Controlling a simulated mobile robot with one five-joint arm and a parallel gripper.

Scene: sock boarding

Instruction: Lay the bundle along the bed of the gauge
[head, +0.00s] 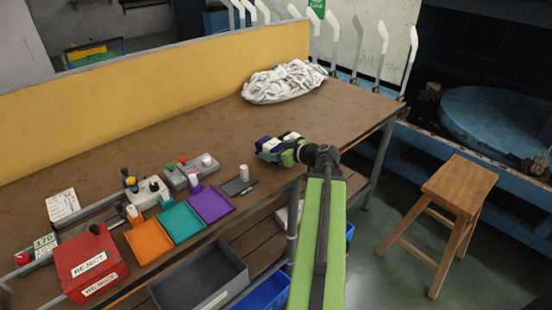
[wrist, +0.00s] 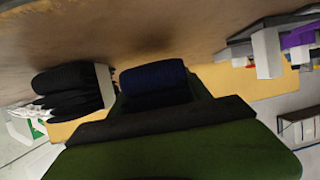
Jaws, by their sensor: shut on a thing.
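My gripper (head: 283,151) is over the right part of the bench, near its front edge, shut on a dark navy bundle (head: 268,142) with white showing on it. In the wrist view the held bundle (wrist: 153,76) is navy, and a black part with a white band lies to its left; the jaws partly hide how these join. A grey rail-like device with a red knob (head: 22,257) and a "170" card lies at the bench's left end. It looks like the gauge, but its bed is hard to make out. The bundle is well to the right of it.
Orange (head: 149,241), teal (head: 181,222) and purple (head: 211,204) trays line the bench front. A red reject box (head: 92,264) stands at left. A white heap (head: 284,81) sits by the yellow partition (head: 150,90).

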